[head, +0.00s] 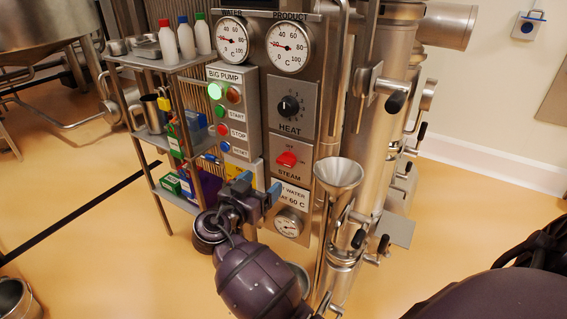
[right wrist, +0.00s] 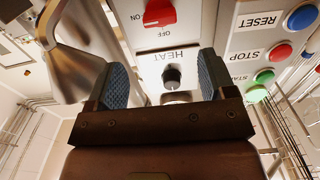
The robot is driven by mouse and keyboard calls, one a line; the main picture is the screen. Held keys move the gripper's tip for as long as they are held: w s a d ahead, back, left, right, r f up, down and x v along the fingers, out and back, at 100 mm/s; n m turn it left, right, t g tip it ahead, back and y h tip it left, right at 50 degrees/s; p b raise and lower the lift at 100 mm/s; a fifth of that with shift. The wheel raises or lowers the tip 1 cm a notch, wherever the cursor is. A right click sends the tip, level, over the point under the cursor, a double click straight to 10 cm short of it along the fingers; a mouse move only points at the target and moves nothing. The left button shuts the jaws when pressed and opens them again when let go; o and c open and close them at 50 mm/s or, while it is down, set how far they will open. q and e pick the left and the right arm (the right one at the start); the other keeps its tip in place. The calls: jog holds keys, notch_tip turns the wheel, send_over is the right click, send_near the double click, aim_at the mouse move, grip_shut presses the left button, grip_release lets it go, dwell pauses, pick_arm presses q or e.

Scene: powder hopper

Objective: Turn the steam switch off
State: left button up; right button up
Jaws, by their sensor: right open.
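The red steam switch (head: 287,159) sits on a grey plate marked STEAM, below the HEAT knob (head: 289,106). In the right wrist view, which is upside down, the steam switch (right wrist: 160,12) is at the top edge. Its handle lies crosswise, in line with the ON label, with OFF above it on the panel. My right gripper (head: 259,187) is open and empty, in front of the panel, low and left of the switch in the head view. Its blue finger pads (right wrist: 164,82) frame the HEAT knob in the wrist view, apart from the panel. My left gripper is not in view.
A metal funnel (head: 338,175) stands close right of the switch. The BIG PUMP box (head: 232,113) with several buttons is on the left. A shelf rack (head: 160,62) with bottles stands further left. Pipes with black-handled valves are on the right.

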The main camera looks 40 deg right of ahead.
aim_at(283, 163)
jog(key=x, duration=0.9)
jog(key=shift+w+d+p, duration=0.1)
jog(key=shift+d+p, duration=0.15)
jog(key=shift+p, duration=0.1)
jog(key=shift+w+d, duration=0.2)
jog(key=shift+d, duration=0.25)
jog(key=shift+c, duration=0.4)
jog(key=c, duration=0.9)
jog(key=shift+o, duration=0.2)
